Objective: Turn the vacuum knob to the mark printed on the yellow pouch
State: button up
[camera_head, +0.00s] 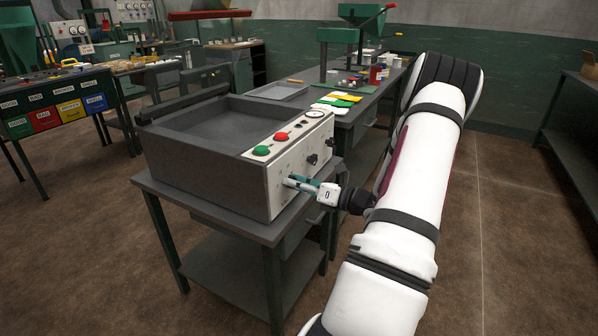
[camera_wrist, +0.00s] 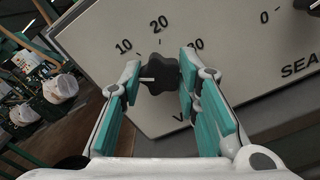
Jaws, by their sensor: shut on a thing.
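My gripper (camera_head: 291,181) reaches the front panel of the grey vacuum sealer (camera_head: 222,170) at its lower left. In the wrist view my gripper (camera_wrist: 160,78) has its teal finger pads on both sides of the black lobed vacuum knob (camera_wrist: 166,69), shut on it. Numbers 10, 20 and 30 are printed around the knob; a "V" shows below, the rest of the label hidden by a finger. A thin light metal piece lies at the knob's left part. A yellow pouch (camera_head: 348,97) lies among flat pouches on the bench behind; its mark is too small to read.
The panel (camera_head: 300,150) also carries a green button (camera_head: 261,151), a red button (camera_head: 281,136), a gauge (camera_head: 314,114) and other black knobs (camera_head: 312,159). The bench behind holds a tray (camera_head: 278,91). Floor to the right is clear.

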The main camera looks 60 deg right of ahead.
jog(key=shift+m+p, duration=2.8)
jog(key=shift+p, duration=0.05)
jog(key=o, duration=1.2)
jog(key=shift+c, duration=0.2)
jog(key=shift+s, duration=0.1)
jog(key=s+d, duration=0.1)
jog(key=s, duration=1)
jog(key=shift+s, duration=0.4)
